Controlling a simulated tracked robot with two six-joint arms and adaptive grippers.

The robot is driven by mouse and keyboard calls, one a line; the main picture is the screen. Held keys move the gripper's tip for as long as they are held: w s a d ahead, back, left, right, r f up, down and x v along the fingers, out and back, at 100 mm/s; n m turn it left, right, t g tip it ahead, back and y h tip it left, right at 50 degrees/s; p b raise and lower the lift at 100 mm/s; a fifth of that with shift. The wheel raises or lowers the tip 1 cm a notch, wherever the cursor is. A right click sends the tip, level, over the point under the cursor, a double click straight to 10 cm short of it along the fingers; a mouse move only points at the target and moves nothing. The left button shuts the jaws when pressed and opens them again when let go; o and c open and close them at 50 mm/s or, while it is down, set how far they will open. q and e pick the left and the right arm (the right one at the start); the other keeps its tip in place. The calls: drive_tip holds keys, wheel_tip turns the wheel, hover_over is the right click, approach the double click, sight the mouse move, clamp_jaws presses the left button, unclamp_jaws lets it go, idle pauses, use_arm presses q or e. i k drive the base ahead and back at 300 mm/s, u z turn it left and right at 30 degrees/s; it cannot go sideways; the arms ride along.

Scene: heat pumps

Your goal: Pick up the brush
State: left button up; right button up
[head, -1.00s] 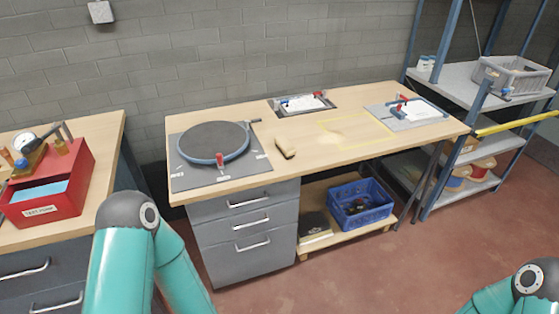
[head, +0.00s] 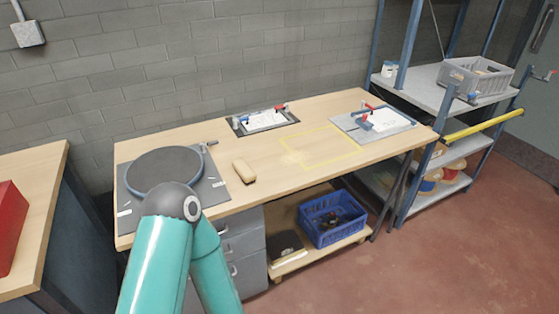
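In the head view, a small tan block-shaped thing, which looks like the brush (head: 243,171), lies on the wooden workbench (head: 290,186), just right of a dark board with a round disc. Its details are too small to make out. My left arm rises from the bottom edge and its teal links cover part of the board's front and the drawers. Neither gripper shows in this view, and nothing is seen touching the brush.
The round disc on its board (head: 163,170) sits at the bench's left. Two clipboard-like fixtures, one at the back (head: 265,120) and one at right (head: 372,123), flank a yellow taped rectangle (head: 322,151). A blue crate (head: 333,219) stands below. A metal shelf (head: 440,92) stands right.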

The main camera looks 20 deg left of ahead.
sight(247, 176)
drive_tip(key=u, duration=0.05)
drive_tip(key=i, duration=1.1)
drive_tip(key=u, duration=0.5)
